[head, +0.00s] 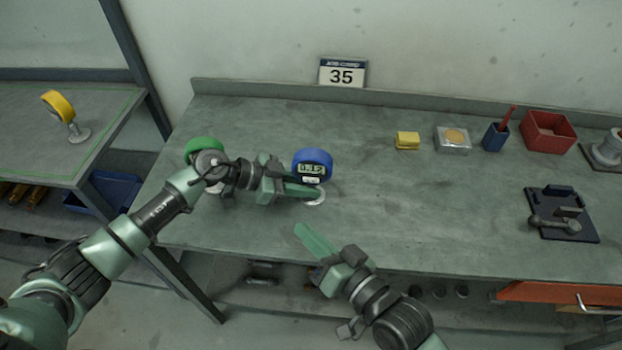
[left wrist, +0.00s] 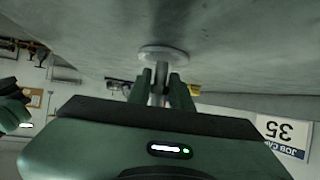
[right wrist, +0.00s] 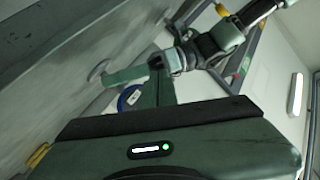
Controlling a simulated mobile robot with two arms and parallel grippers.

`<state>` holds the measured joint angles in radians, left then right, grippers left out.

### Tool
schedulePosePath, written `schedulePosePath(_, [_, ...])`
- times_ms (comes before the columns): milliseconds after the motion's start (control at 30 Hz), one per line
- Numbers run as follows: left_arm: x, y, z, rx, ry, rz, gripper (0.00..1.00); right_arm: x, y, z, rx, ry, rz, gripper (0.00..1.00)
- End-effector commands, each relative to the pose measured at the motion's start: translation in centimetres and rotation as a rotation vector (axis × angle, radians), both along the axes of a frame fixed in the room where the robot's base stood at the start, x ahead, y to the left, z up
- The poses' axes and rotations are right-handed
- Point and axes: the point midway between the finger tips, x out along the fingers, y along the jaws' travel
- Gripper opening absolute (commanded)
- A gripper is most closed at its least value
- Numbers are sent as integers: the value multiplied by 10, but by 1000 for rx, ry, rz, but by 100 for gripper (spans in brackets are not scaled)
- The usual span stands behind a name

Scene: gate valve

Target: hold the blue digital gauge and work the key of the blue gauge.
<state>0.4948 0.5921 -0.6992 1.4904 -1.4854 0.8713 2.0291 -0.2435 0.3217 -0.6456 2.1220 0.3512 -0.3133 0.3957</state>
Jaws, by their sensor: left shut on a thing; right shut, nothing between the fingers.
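The blue digital gauge (head: 313,160) stands on the bench with its display and a pale key (head: 311,180) below it facing me. My left gripper (head: 312,191) is shut on the gauge's stem, just above its round base (head: 316,200). The left wrist view shows the fingers on either side of the stem (left wrist: 160,78), with the base (left wrist: 163,53) beyond. My right gripper (head: 301,231) is shut and empty, in front of the gauge and apart from it. The right wrist view shows the blue gauge (right wrist: 130,97) partly hidden behind the right fingers.
A green gauge (head: 204,146) is partly hidden behind my left arm. A yellow gauge (head: 59,105) stands on the left table. A yellow block (head: 407,141), blue cup (head: 495,138), red bin (head: 548,133) and dark fixture (head: 562,213) are to the right. The bench middle is clear.

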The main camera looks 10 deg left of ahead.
Motion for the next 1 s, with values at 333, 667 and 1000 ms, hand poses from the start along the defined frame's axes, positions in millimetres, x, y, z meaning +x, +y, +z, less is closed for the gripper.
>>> schedulePosePath(333, [0, 0, 0, 0, 0, -1, 0, 24, 0, 0, -3, -4, -1, 0])
schedulePosePath(667, [0, 0, 0, 0, 0, 0, 0, 69, 1, 0, -4, -2, 0, 0])
schedulePosePath(1000, [0, 0, 0, 0, 0, 0, 0, 88, 1, -1, -2, 0, 0, 0])
